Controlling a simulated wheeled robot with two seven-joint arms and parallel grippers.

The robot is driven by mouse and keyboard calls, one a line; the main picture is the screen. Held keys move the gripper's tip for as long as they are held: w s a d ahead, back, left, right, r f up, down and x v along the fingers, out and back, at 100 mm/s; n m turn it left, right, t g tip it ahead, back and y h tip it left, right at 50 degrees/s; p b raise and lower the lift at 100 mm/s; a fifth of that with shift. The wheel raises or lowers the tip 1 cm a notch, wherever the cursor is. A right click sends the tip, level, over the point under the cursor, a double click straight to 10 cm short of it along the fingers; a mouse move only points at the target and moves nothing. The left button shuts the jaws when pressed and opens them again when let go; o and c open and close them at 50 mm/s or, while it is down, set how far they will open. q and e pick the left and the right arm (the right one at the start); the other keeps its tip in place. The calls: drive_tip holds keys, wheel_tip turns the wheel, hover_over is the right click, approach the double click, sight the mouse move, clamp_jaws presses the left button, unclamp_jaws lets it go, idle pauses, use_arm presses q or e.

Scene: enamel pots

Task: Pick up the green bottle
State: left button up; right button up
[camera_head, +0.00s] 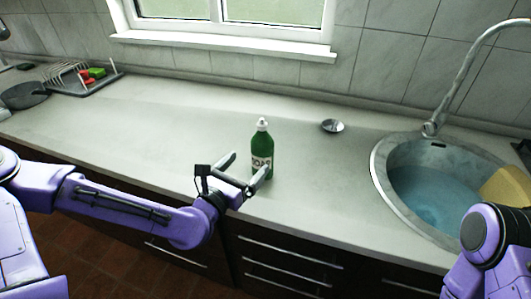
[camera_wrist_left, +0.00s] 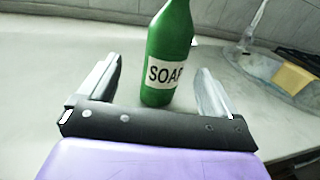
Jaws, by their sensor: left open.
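The green bottle (camera_head: 262,150) stands upright on the counter near its front edge, with a white cap and a white label reading SOAP. In the left wrist view the bottle (camera_wrist_left: 171,50) stands just ahead of the fingertips, roughly centred between them; its top is cut off. My left gripper (camera_head: 245,170) is open and empty, its fingers pointing at the bottle's lower part. In the left wrist view the two fingers of the gripper (camera_wrist_left: 158,85) are spread wide on either side. I cannot tell whether either finger touches the bottle. My right gripper is not in view.
The pale counter (camera_head: 150,130) is clear around the bottle. A small metal dish (camera_head: 332,126) lies to its right, before the round sink (camera_head: 385,185) with water, a faucet (camera_head: 455,85) and a yellow sponge (camera_head: 507,186). A dish rack (camera_head: 85,78) and dark pan (camera_head: 24,95) are far left.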

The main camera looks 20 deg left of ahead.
sight(257, 156)
use_arm(q)
drive_tip(key=shift+w+d+r+p, duration=0.1)
drive_tip(key=shift+w+d+p, duration=0.25)
drive_tip(key=shift+w+p, duration=0.15)
drive_tip(key=shift+d+r, duration=0.25)
drive_tip(key=p+x, duration=0.1)
drive_tip(key=x, duration=0.2)
drive_tip(key=p+x, duration=0.1)
drive_tip(key=x, duration=0.2)
drive_tip(key=shift+f, duration=0.2)
drive_tip(key=shift+s, duration=0.1)
drive_tip(key=shift+c, duration=0.5)
drive_tip(key=c, duration=1.1)
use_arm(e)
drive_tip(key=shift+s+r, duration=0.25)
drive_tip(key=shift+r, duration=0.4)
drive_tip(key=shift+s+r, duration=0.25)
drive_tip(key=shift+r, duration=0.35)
